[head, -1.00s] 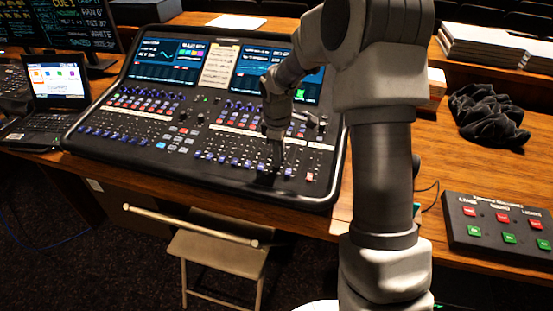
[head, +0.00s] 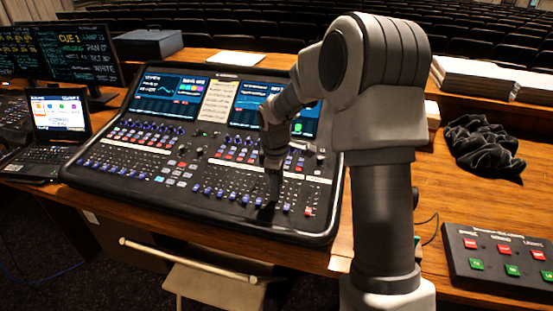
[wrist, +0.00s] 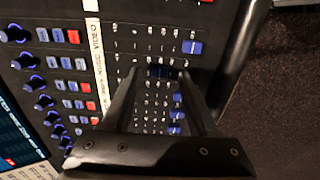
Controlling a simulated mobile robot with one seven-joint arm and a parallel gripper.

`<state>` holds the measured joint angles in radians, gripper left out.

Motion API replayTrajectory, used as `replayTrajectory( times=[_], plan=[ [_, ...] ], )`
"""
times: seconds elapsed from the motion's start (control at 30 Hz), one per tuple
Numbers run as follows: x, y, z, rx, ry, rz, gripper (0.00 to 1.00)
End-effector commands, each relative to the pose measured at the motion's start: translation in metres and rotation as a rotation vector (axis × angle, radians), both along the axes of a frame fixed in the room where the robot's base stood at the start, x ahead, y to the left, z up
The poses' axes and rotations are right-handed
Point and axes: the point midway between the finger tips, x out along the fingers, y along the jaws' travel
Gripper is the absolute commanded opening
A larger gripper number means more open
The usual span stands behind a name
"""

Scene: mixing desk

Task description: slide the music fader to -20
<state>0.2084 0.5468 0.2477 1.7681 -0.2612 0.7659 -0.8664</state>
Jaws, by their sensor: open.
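The mixing desk (head: 118,172) fills the left and middle of the head view. My gripper (head: 272,198) points down over the right fader bank, near the desk's front edge. In the wrist view my gripper (wrist: 160,73) is open, with one finger on each side of a dark blue fader cap (wrist: 158,70). I cannot tell whether the fingers touch it. This cap sits farther left than the neighbouring blue caps, such as one above it (wrist: 190,47) and one below it (wrist: 178,97). The channel labels are too small to read, so I cannot confirm which is the music fader.
A red fader cap (head: 309,211) stands right of my gripper. A laptop (head: 55,120) is at the left. A button box (head: 500,258) and crumpled black cloth (head: 482,147) are at the right. A chair (head: 200,285) stands in front of the desk.

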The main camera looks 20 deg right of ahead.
Motion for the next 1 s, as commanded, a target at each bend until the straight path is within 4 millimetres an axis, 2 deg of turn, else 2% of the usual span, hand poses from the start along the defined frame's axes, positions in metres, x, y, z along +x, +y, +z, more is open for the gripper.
replayTrajectory(
  times=[0.4,0.6,0.8,1.0],
  plan=[
    [-0.008,0.005,0.102,-0.001,-0.005,0.0,0.6],
    [-0.012,0.007,0.139,0.0,-0.004,0.0,0.6],
    [-0.014,0.008,0.155,0.0,-0.002,0.0,0.6],
    [-0.014,0.008,0.157,0.0,-0.001,0.001,0.6]
  ],
)
